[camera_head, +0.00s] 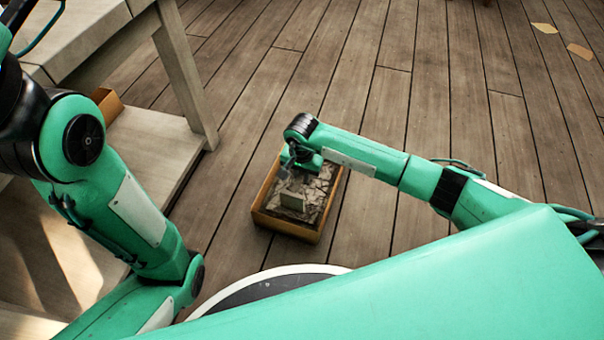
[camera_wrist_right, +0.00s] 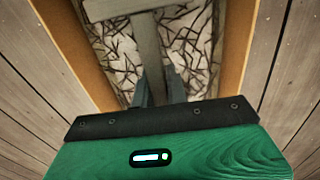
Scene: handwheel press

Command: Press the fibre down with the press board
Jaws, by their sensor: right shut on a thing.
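A wooden box (camera_head: 314,234) on the floor holds the fibre (camera_head: 319,190), a grey and brown cracked-looking layer. The fibre shows in the right wrist view as pale pieces with dark strands (camera_wrist_right: 193,45). The press board (camera_head: 292,201) is a flat pale piece inside the box, with an upright part on it. In the right wrist view a grey bar of the press board (camera_wrist_right: 115,8) crosses the top, with a stem running down to my right gripper (camera_wrist_right: 160,92). My right gripper is shut on that stem, above the box. My left gripper is not in view.
A pale wooden bench (camera_head: 150,150) with a lower shelf stands at the left, and a small brown box (camera_head: 107,102) lies on the shelf. Plank floor (camera_head: 450,90) around the wooden box is clear. Two flat yellowish pieces (camera_head: 545,28) lie at the far right.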

